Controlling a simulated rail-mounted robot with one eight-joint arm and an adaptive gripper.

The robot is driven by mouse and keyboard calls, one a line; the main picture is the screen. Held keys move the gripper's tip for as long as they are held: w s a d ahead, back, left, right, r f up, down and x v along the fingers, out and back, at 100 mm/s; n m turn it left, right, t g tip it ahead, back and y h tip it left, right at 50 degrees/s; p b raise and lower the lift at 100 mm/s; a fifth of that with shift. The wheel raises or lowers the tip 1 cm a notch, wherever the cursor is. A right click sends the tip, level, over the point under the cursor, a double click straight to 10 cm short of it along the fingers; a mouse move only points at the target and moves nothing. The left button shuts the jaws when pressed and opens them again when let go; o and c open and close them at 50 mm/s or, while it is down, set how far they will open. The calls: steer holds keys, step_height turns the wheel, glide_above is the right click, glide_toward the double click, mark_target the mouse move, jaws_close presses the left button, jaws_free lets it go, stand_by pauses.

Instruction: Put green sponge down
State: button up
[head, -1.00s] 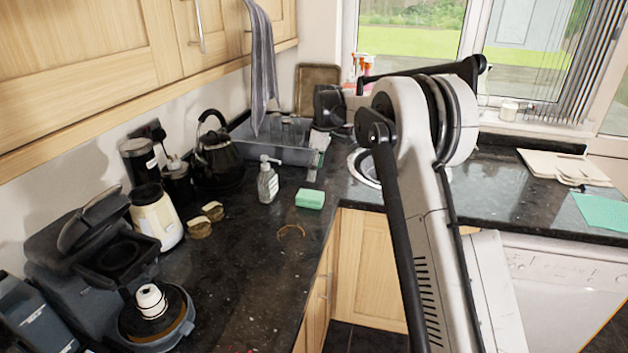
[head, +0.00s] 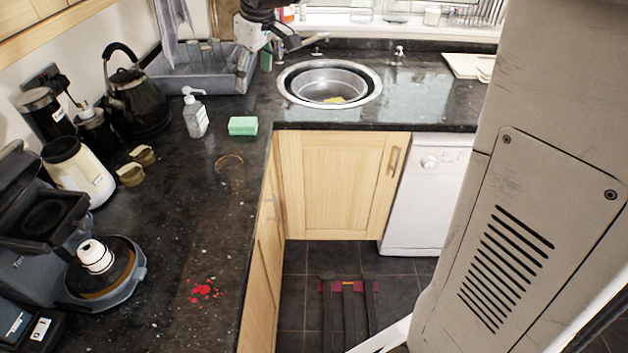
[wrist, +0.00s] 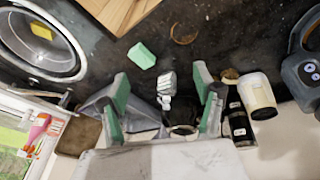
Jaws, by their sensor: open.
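The green sponge (head: 243,126) lies on the dark granite counter, near its inner corner and to the right of the soap bottle. It also shows in the wrist view (wrist: 141,57), up and left of centre, apart from both fingers. My gripper (wrist: 161,75) is open and empty, its two green-padded fingers spread wide. In the head view my gripper (head: 256,66) is above and behind the sponge, near the grey dish tub, partly cut off by the top edge.
A soap bottle (head: 195,114) stands beside the sponge. A grey dish tub (head: 207,78) and black kettle (head: 136,92) stand behind. The round sink (head: 300,97) holds a yellow sponge (head: 333,100).

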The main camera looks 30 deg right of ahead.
steer(key=s+f+m+t, duration=0.1)
steer(key=s+f+m, duration=0.2)
steer(key=s, duration=1.2)
steer(key=s+f+m+t, duration=0.2)
steer(key=s+f+m, duration=0.1)
steer(key=s, duration=1.2)
steer(key=shift+a+f+m+t+h, duration=0.15)
steer(key=shift+f+m+t+h, duration=0.2)
steer(key=shift+f, duration=0.4)
